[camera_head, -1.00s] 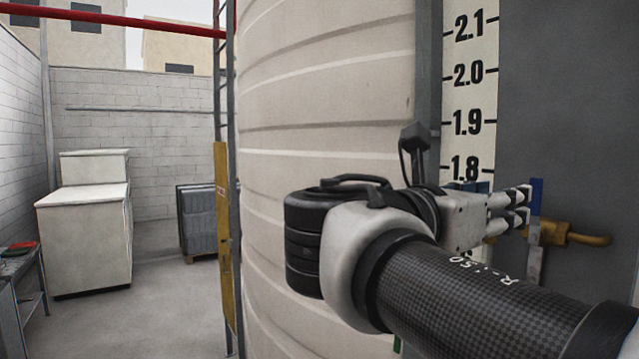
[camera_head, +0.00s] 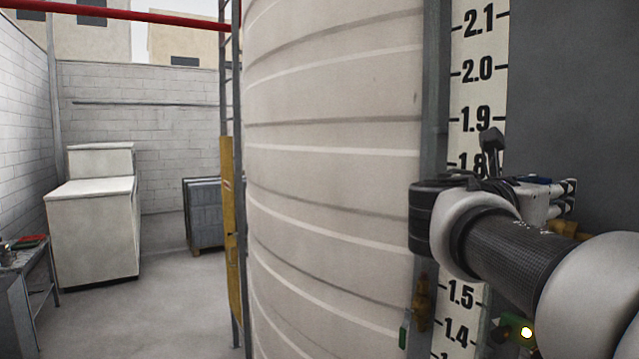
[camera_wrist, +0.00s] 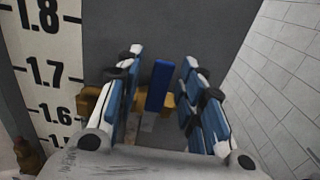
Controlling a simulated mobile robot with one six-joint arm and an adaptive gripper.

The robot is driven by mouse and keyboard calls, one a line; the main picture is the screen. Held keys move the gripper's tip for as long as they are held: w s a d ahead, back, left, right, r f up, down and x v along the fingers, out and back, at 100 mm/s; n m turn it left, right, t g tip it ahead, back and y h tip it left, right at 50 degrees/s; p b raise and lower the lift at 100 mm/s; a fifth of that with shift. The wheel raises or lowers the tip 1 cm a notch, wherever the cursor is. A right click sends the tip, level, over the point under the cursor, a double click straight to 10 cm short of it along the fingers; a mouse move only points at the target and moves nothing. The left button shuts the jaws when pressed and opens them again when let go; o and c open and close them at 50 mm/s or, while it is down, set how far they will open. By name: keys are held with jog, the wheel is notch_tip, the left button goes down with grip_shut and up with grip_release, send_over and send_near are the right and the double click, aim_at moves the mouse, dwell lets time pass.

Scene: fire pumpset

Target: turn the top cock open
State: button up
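The top cock has a brass body (camera_wrist: 172,103) and a blue lever (camera_wrist: 158,86) that stands about upright in the wrist view. In the head view a bit of its brass (camera_head: 568,228) shows behind my arm; most of it is hidden. My gripper (camera_wrist: 162,62) is open, with one finger on each side of the blue lever. Gaps show between the lever and both fingers. In the head view my gripper (camera_head: 570,197) points right, in front of the dark grey wall, and its fingers are partly hidden.
A level scale board (camera_head: 477,70) stands left of the cock, beside the large ribbed tank (camera_head: 335,180). A lower brass fitting (camera_head: 423,300) with a green handle (camera_head: 404,333) is below my wrist. A green part with a bright spot (camera_head: 525,333) sits lower right.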

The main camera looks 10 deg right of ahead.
jog(key=shift+c, duration=0.2)
grip_shut()
dwell(0.5)
